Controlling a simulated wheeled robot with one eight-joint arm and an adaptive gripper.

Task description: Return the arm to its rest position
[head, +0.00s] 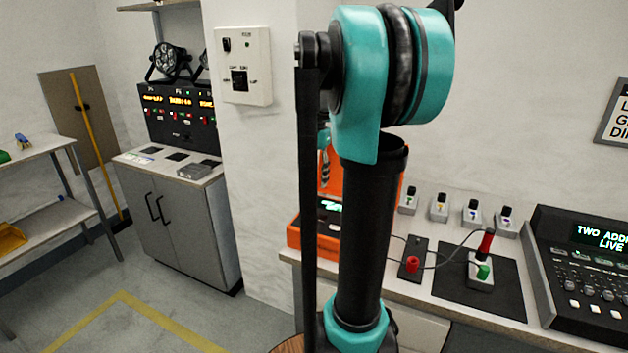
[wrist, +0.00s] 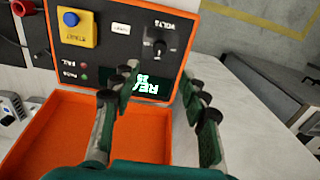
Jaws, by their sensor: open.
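My arm, teal and black, stands upright across the middle of the head view and hides part of the bench behind it. My gripper (wrist: 165,85) shows in the wrist view with its two fingers spread apart and nothing between them. It points toward an orange case (wrist: 60,135) with a dark panel, a lit green display, a black knob and a blue button on a yellow base. I cannot tell the gap between the fingers and the panel. In the head view the orange case (head: 296,232) is partly behind my arm.
A bench (head: 440,290) carries small grey units, a red-and-green plugged block (head: 482,268) with wires, and a black console (head: 585,270). A grey cabinet (head: 185,220) with a control panel stands left. A shelf (head: 45,215) is far left. The taped floor (head: 120,325) between is clear.

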